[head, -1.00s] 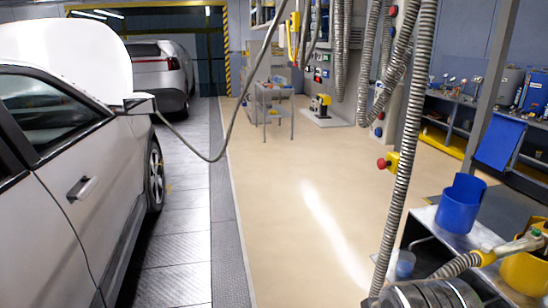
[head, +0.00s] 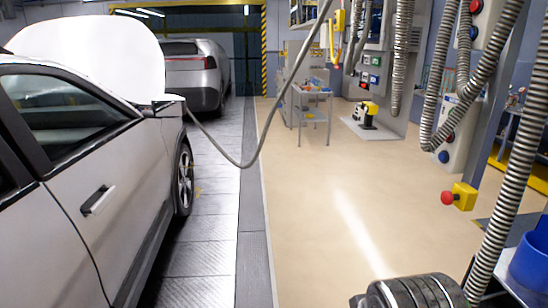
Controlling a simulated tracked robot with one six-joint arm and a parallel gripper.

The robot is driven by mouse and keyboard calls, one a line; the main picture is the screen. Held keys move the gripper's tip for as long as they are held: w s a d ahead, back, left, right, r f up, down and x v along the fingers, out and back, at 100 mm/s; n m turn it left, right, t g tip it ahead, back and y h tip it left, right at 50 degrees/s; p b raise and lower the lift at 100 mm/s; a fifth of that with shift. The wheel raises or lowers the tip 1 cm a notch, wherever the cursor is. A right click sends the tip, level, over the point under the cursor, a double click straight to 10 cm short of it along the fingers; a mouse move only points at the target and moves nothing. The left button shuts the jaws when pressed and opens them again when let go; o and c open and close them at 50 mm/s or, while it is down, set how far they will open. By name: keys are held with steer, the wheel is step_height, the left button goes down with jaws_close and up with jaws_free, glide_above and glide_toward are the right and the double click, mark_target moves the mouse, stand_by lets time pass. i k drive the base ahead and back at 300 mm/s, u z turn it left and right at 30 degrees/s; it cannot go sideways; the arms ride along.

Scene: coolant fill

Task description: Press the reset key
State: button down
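Small coloured keys, green, blue and red, sit on a panel (head: 370,72) on the grey column beyond the floor, right of centre. Their labels are too small to read, so I cannot tell which one is the reset key. A red mushroom button on a yellow box (head: 460,196) hangs nearer, at the right. My gripper is not in view.
A white car (head: 90,170) with its hood up stands at the left, a silver car (head: 195,75) behind it. A hose (head: 245,155) droops from above to the white car. A grey cart (head: 310,105) stands back centre. Tan floor (head: 330,220) is clear.

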mark_target(374, 79)
steer(key=u, duration=0.2)
steer(key=i, duration=2.85)
steer(key=z, duration=0.25)
steer(key=i, duration=0.8)
steer(key=z, duration=0.15)
